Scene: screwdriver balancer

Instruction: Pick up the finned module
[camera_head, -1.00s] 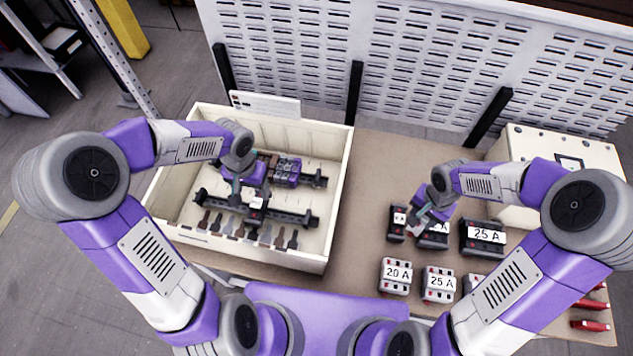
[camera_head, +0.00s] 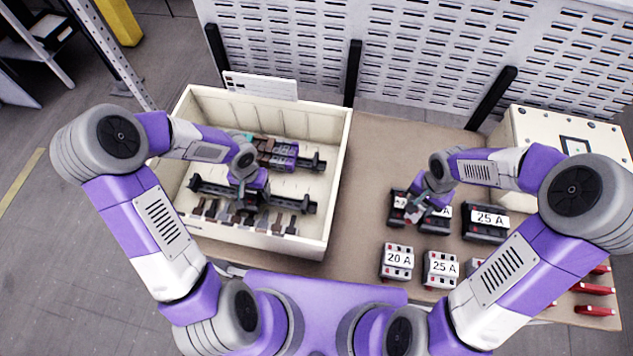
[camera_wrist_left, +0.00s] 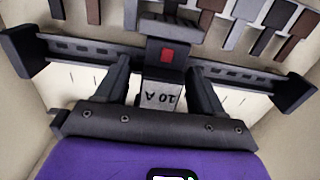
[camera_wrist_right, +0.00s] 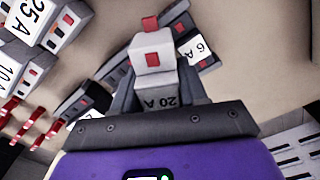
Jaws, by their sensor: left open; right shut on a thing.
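A dark module labelled 10 A with a red square (camera_wrist_left: 163,88) sits on the lower black rail (camera_head: 290,204) in the cream box. My left gripper (camera_head: 243,196) is open, its fingers on either side of this module, apart from it. In the left wrist view the fingers (camera_wrist_left: 158,92) flank the label. My right gripper (camera_wrist_right: 158,85) is shut on a light grey module labelled 20 A with red parts (camera_wrist_right: 153,52); in the head view it is over the dark modules right of the box.
Modules marked 20 A (camera_head: 398,262), 25 A (camera_head: 440,268) and 25 A (camera_head: 486,222) stand on the table. A cream cabinet (camera_head: 530,135) stands at right.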

